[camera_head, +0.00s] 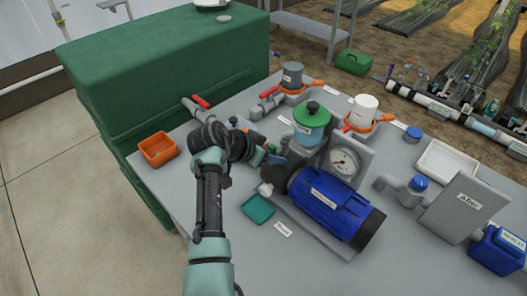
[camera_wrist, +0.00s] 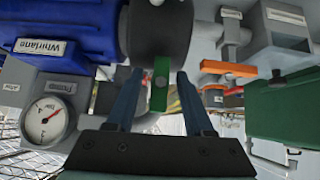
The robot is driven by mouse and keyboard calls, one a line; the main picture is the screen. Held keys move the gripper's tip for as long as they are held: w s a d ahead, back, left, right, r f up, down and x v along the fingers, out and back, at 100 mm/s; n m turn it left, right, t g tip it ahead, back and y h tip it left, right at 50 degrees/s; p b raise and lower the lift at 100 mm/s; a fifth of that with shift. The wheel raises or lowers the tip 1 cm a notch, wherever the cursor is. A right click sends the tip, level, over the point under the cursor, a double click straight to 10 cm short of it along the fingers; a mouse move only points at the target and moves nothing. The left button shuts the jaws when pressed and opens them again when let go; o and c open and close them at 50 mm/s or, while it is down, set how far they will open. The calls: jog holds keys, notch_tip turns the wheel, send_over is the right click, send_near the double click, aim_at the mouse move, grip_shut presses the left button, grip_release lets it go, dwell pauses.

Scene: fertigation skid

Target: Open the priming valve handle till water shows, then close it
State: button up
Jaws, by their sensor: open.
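In the wrist view, a short green handle (camera_wrist: 161,84), which looks like the priming valve handle, hangs below a dark round body. My gripper (camera_wrist: 160,76) is open, with one blue finger on each side of the handle and gaps visible on both sides. I cannot tell how deep the handle sits between the fingers. In the head view, my gripper (camera_head: 270,152) reaches to the left of the blue pump (camera_head: 325,193), and my arm hides the handle there. The dial gauge (camera_head: 343,162) shows in both views, also in the wrist view (camera_wrist: 44,121). I see no water.
A green-lidded strainer pot (camera_head: 312,118) stands close behind my gripper. A teal tray (camera_head: 258,209) lies in front of the pump. An orange bin (camera_head: 158,149) is at the left. A red-handled pipe (camera_head: 200,101) is behind my wrist.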

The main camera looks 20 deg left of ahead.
jog(key=v, duration=1.2)
jog(key=shift+s+r, duration=0.25)
jog(key=w+d+r+n+t+y+p, duration=0.1)
jog(key=w+d+r+t+y, duration=0.3)
jog(key=r, duration=1)
jog(key=w+d+r+n+t+p, duration=0.1)
jog(key=d+r+t, duration=0.55)
jog(key=r, duration=0.65)
jog(key=s+d+r+t, duration=0.2)
jog(key=s+d+r, duration=0.2)
jog(key=r, duration=0.3)
jog(key=s+d+r+n+t, duration=0.1)
jog(key=s+d+r+t, duration=0.2)
jog(key=s+r, duration=0.4)
jog(key=s+d+r+t+p, duration=0.1)
jog(key=s+d+r+t, duration=0.2)
jog(key=s+d+r, duration=0.2)
notch_tip(320, 180, up, 3)
jog(key=shift+s+d+n+h, duration=0.15)
jog(key=shift+s+n+h, duration=0.2)
jog(key=shift+s, duration=0.3)
jog(key=shift+t, duration=0.25)
